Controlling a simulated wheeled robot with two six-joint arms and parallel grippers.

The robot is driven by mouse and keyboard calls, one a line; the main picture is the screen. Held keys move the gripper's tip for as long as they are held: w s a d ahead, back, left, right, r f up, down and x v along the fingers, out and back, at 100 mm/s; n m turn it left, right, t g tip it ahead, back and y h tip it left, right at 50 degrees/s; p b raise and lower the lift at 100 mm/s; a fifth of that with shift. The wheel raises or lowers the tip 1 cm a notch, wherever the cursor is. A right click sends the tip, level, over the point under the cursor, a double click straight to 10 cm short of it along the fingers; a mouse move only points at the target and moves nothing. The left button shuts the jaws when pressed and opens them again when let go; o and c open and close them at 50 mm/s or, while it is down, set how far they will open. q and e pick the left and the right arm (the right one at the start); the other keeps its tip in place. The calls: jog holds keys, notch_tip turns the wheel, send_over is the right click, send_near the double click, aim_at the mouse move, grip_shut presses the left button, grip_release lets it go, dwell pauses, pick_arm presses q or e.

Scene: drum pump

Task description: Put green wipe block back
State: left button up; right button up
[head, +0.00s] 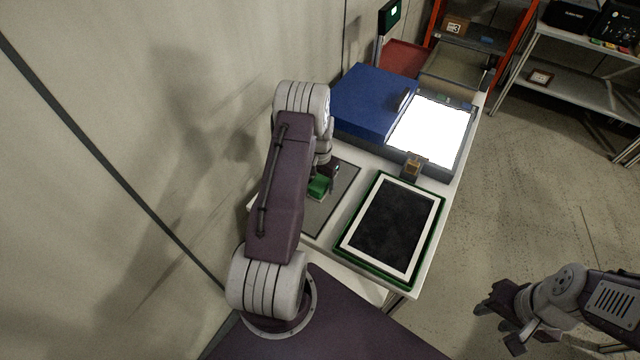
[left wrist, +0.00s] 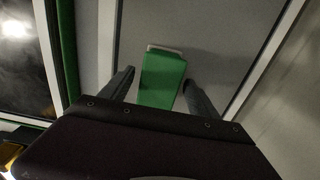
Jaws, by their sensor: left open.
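The green wipe block (head: 319,187) is on the grey mat (head: 343,181) at the left part of the table. In the left wrist view the block (left wrist: 162,80) has a pale strip along its far edge. My left gripper (left wrist: 160,84) is open, with one finger on each side of the block and a gap to each. In the head view the left gripper (head: 326,180) is partly hidden by my left arm. My right gripper (head: 508,322) hangs over the floor at lower right, away from the table; its jaw opening is unclear.
A green-edged frame with a dark panel (head: 393,230) lies right of the mat. A small brown block (head: 413,166) stands behind it. A blue box (head: 375,100) and a bright white panel (head: 432,130) are further back. A wall is close on the left.

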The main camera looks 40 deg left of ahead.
aim_at(320, 182)
pick_arm(q)
notch_tip(320, 182, up, 11)
jog(key=s+d+r, duration=0.2)
jog(key=s+d, duration=0.5)
jog(key=d, duration=0.2)
jog(key=s+d+r+m+t, duration=0.1)
jog(key=s+d+r, duration=0.1)
jog(key=s+d, duration=0.6)
jog(key=d+b, duration=0.1)
jog(key=d, duration=0.1)
jog(key=shift+s+d+r, duration=0.15)
jog(key=shift+s+d, duration=0.15)
jog(key=shift+s, duration=0.1)
